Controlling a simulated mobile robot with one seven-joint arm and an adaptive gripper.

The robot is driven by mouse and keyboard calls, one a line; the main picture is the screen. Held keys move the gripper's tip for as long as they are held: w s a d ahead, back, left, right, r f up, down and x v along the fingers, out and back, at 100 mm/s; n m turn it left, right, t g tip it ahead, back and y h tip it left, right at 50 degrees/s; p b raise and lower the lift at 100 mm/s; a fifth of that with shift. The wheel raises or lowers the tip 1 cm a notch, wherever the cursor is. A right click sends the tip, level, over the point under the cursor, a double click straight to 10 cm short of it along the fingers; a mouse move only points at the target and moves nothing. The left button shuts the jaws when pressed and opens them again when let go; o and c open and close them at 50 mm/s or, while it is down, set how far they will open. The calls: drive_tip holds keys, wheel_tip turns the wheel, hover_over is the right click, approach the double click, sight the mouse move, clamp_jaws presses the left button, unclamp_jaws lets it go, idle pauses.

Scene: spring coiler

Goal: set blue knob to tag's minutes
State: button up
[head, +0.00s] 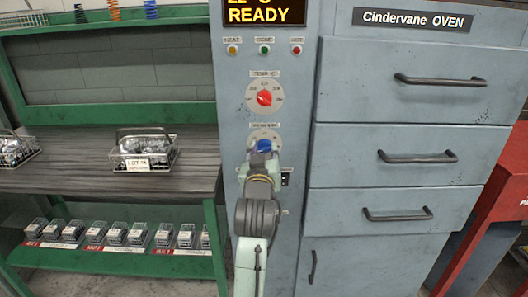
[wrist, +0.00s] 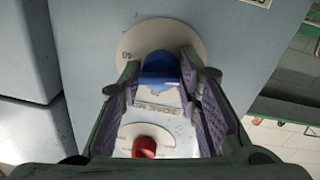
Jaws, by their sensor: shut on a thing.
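The blue knob (head: 264,146) sits on its round dial on the oven's control panel, below the red knob (head: 264,97). My gripper (head: 262,160) is in front of it and hides the lower part of the dial. In the wrist view the blue knob (wrist: 160,68) lies between the two fingers of my gripper (wrist: 162,82), which are shut on it. The knob's pointer and most dial marks cannot be read. A white tag reading LOT and a number (head: 138,164) hangs on a wire basket (head: 165,158) on the bench; no minutes are legible on it.
The panel display (head: 264,14) reads READY, with yellow, green and red lamps below it. Oven drawers with dark handles (head: 427,157) stand right of the panel. Left is a dark bench (head: 70,178) with a second basket (head: 14,150) and a lower shelf of small boxes.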

drive_tip(key=m, duration=0.4)
drive_tip(key=shift+a+r+m, duration=0.1)
drive_tip(key=shift+m, duration=0.2)
drive_tip(key=m, duration=0.5)
drive_tip(key=shift+r+g+y, duration=0.1)
drive_tip(key=shift+g+y, duration=0.2)
drive_tip(key=m+b, duration=0.1)
drive_tip(key=m, duration=0.4)
drive_tip(key=shift+y, duration=0.3)
drive_tip(key=shift+r+m+b, duration=0.15)
drive_tip(key=shift+m+b, duration=0.5)
drive_tip(key=shift+m, duration=1.25)
drive_tip(key=o, duration=1.1)
